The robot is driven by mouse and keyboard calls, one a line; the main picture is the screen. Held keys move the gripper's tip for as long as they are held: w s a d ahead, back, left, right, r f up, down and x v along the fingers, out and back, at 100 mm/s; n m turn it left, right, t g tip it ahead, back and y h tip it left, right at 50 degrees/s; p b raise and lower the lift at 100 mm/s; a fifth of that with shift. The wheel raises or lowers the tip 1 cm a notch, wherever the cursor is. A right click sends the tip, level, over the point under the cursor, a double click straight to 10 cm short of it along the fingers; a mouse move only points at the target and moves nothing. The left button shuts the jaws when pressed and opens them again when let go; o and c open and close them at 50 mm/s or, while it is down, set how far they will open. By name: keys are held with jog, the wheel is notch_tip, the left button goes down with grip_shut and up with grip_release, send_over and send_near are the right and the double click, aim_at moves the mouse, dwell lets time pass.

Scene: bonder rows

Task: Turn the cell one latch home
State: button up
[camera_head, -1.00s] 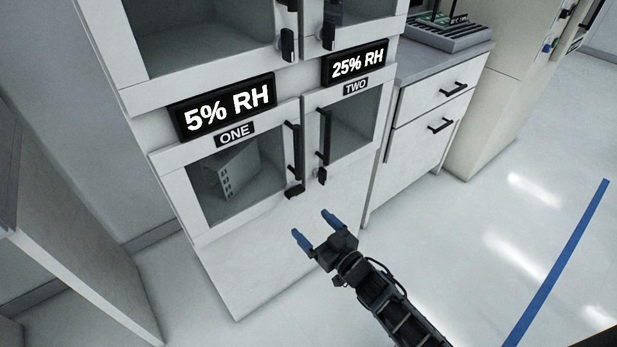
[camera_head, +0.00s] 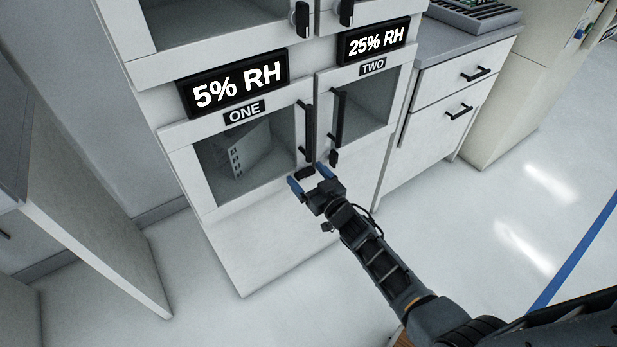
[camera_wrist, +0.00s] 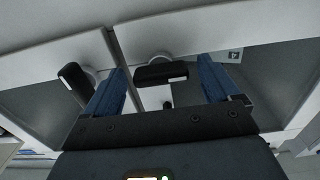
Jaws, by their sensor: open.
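The cell one door (camera_head: 215,205), under the "ONE" label (camera_head: 244,112), looks shut, with a white slotted thing (camera_head: 240,155) behind its glass. Its black latch (camera_head: 304,173) is at the lower right corner of the door. In the wrist view this latch (camera_wrist: 165,72) lies crosswise between my two blue fingers, with space on both sides. My gripper (camera_head: 309,179) is open and empty around the latch; I cannot tell whether it touches. The fingers hide part of the latch in the head view.
Cell two's latch (camera_head: 334,158) hangs close by on the right, just outside one finger in the wrist view (camera_wrist: 77,84). Vertical handles (camera_head: 308,128) stand above the latches. A drawer cabinet (camera_head: 455,95) is at right. The floor in front is clear.

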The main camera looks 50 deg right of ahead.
jog(key=c, duration=1.1)
jog(key=shift+o, duration=0.2)
jog(key=shift+a+n, duration=0.1)
jog(key=shift+n, duration=0.2)
jog(key=n+b, duration=0.1)
jog(key=n, duration=0.1)
jog(key=shift+f+n+b, duration=0.15)
jog(key=shift+n+b, duration=0.2)
jog(key=shift+n, duration=0.05)
jog(key=n+b, duration=0.2)
jog(key=n, duration=0.3)
jog(key=n+b, duration=0.2)
jog(key=n, duration=0.3)
jog(key=shift+b, duration=0.3)
jog(key=shift+n+b, duration=0.85)
jog(key=shift+n, duration=1.35)
